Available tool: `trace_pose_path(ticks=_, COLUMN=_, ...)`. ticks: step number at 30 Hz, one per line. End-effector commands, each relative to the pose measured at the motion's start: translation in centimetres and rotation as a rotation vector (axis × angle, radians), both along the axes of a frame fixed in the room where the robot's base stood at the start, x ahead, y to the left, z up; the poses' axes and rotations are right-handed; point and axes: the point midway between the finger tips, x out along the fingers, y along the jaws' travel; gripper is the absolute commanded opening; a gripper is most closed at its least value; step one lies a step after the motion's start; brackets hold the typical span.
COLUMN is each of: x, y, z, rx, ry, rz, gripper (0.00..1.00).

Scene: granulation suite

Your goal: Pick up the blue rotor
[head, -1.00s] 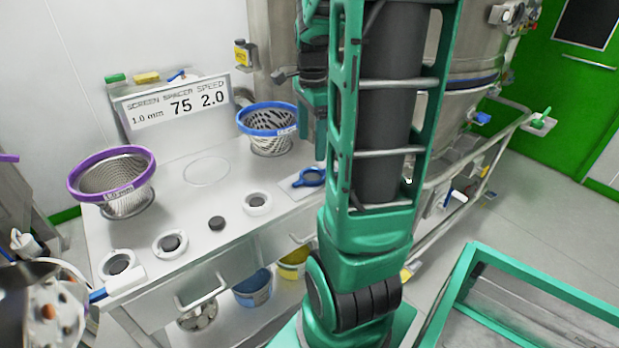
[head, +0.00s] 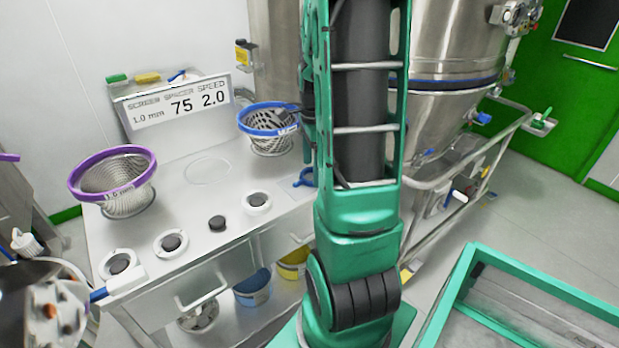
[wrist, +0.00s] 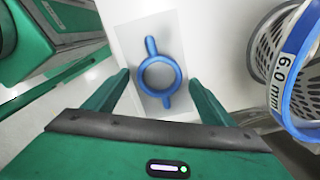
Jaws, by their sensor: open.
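The blue rotor (wrist: 142,76) is a blue ring with a longer handle on one side and a short stub on the opposite side. In the wrist view it lies flat on a pale surface. My gripper (wrist: 159,79) is open and empty, its two green fingers to the left and right of the ring, apart from it. The height between fingertips and rotor is hard to judge. In the head view only the left part of the rotor (head: 304,178) shows on the bench's right end. My arm hides the rest of it and most of the gripper.
A blue-rimmed screen basket (wrist: 296,85) stands close to the right of the rotor; it also shows in the head view (head: 268,120). A purple-rimmed basket (head: 112,160) stands at the bench's left. Several spacers sit along the bench front. A steel vessel (head: 445,110) stands right of my arm.

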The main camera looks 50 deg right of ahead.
Motion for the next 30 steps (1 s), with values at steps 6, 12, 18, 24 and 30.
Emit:
trace_pose_path(ticks=6, x=-0.04, y=0.00, z=-1.45, rx=0.001, ry=0.001, rz=0.000, gripper=0.77)
trace_pose_path(ticks=12, x=-0.02, y=-0.01, z=-1.43, rx=0.000, ry=0.000, rz=0.000, gripper=0.74)
trace_pose_path(ticks=18, x=-0.01, y=-0.02, z=-1.41, rx=-0.001, ry=-0.001, rz=0.000, gripper=0.27)
trace_pose_path(ticks=24, x=0.02, y=-0.04, z=-1.37, rx=-0.001, ry=-0.002, rz=0.000, gripper=0.23)
trace_pose_path(ticks=30, x=0.07, y=-0.07, z=-0.88, rx=-0.002, ry=-0.003, rz=0.000, gripper=0.23)
